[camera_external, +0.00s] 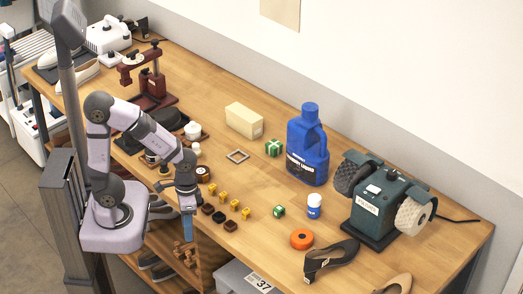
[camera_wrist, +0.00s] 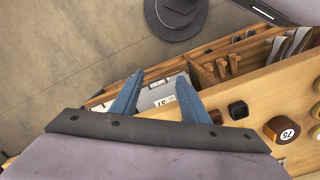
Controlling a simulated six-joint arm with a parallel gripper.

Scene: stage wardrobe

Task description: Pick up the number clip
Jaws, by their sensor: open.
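Several small yellow pieces (camera_external: 234,205) stand in a row near the table's front edge in the external view. They look like clips, but they are too small to read, and I cannot tell which one is the number clip. My gripper (camera_external: 187,226) points down at the front edge, to the left of the yellow row, with its blue fingers below tabletop height. In the wrist view my gripper (camera_wrist: 160,84) has its two blue fingers apart, with nothing held between them. The fingers are seen over the shelf and a grey bin (camera_wrist: 164,100) with a number label.
Dark square blocks (camera_external: 218,217) sit beside the yellow row; one dark block (camera_wrist: 238,109) shows close to the fingers. A round brown thing labelled 75 (camera_wrist: 282,130) is nearby.

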